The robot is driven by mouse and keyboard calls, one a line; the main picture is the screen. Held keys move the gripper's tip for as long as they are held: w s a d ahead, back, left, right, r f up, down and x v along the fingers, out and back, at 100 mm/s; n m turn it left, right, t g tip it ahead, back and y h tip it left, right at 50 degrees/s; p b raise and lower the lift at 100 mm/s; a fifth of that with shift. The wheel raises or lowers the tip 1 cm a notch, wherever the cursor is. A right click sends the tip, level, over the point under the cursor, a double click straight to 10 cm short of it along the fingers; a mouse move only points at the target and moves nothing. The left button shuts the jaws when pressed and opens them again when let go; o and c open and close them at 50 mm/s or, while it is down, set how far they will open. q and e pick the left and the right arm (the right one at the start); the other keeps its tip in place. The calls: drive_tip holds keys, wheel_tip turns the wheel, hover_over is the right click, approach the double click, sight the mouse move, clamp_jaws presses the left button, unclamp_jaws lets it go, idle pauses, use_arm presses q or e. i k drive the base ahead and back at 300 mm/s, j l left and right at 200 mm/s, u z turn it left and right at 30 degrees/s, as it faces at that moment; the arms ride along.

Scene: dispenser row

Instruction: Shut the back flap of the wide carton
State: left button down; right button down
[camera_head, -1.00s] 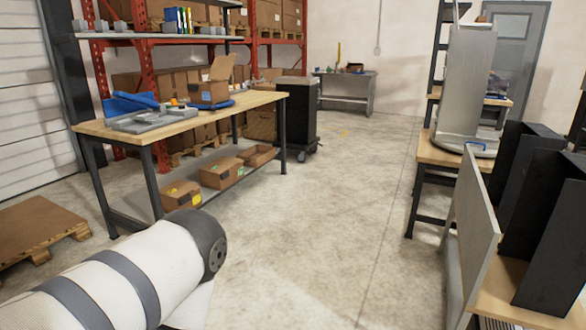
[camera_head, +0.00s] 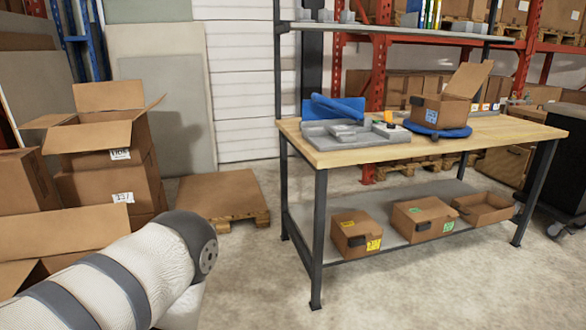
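An open brown carton (camera_head: 452,112) with a blue label stands on a blue round plate (camera_head: 458,132) on the wooden-topped workbench. One flap (camera_head: 468,80) stands up and leans toward the right. A dark patch shows at the carton's left corner. I cannot tell whether this is the wide carton, as other cartons are also in view. My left arm comes in at the lower left, well short of the bench, with its gripper out of view. My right gripper is not in view either.
Stacked cartons (camera_head: 104,184) and a pallet (camera_head: 222,196) are at left. Floor before the bench is clear.

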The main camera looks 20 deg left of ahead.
sight(44, 233)
drive_tip(key=i+j+u, duration=0.3)
drive_tip(key=i+u, duration=0.15)
drive_tip(key=i, duration=0.2)
drive_tip(key=i+j+u, duration=0.1)
drive_tip(key=i+u, duration=0.3)
drive_tip(key=i, duration=0.3)
drive_tip(key=i+l+u, duration=0.15)
drive_tip(key=i+u, duration=0.3)
drive_tip(key=i, duration=0.2)
drive_tip(key=i+j+u, duration=0.1)
drive_tip(key=i+u, duration=0.2)
drive_tip(key=i, duration=0.2)
drive_tip(key=i+u, duration=0.3)
drive_tip(key=i, duration=0.2)
drive_tip(key=i+l+u, duration=0.15)
drive_tip(key=i+u, duration=0.15)
drive_tip(key=i, duration=0.2)
drive_tip(key=i+l+u, duration=0.3)
drive_tip(key=i, duration=0.2)
